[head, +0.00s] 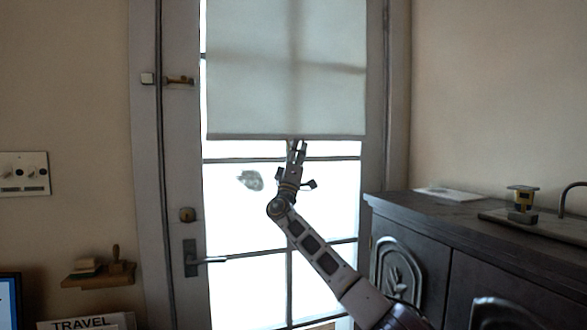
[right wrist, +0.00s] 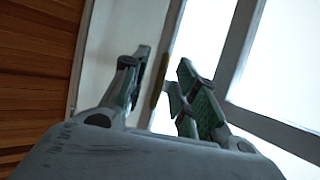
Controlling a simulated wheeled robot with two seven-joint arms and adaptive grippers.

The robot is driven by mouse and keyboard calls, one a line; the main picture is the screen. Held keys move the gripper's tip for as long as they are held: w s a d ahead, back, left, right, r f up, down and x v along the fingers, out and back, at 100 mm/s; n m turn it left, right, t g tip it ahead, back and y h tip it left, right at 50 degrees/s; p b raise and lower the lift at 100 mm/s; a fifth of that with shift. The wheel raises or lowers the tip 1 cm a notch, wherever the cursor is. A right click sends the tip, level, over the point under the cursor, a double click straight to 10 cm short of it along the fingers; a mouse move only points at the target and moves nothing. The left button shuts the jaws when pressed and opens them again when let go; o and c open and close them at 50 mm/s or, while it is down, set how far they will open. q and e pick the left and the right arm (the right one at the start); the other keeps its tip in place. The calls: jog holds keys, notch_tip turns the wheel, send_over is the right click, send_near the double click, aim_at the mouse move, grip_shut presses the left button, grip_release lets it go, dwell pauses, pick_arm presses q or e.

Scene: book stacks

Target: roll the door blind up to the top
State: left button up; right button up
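The pale door blind (head: 286,70) hangs over the upper part of the glazed door, its bottom bar (head: 250,137) a little above mid-height. My right gripper (head: 297,144) points upward at this bottom edge, near its middle. In the right wrist view my right gripper (right wrist: 160,85) has its two fingers apart, with a clear gap between them. A pale panel, likely the blind (right wrist: 118,45), shows behind the left finger. I cannot tell whether a finger touches the bar. My left gripper is not in view.
The door has a lever handle (head: 200,259) and a brass latch (head: 180,80) on its left. A dark cabinet (head: 420,240) stands at right, close to my right arm, with a small yellow-and-dark object (head: 522,203) on top. A small wooden shelf (head: 98,274) is on the left wall.

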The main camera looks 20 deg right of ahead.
jog(key=v, duration=1.1)
jog(key=shift+s+f, duration=0.2)
jog(key=shift+f, duration=0.15)
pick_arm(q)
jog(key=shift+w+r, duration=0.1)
pick_arm(e)
jog(key=shift+a, duration=0.1)
pick_arm(q)
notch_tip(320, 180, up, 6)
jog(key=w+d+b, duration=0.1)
jog(key=b, duration=0.3)
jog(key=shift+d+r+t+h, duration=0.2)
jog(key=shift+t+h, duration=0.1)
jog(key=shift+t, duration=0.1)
pick_arm(e)
jog(key=shift+s+f, duration=0.5)
jog(key=shift+f, duration=0.1)
jog(key=shift+w, duration=0.1)
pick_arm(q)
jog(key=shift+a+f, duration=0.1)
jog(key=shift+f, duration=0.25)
pick_arm(e)
jog(key=shift+x, duration=6.8)
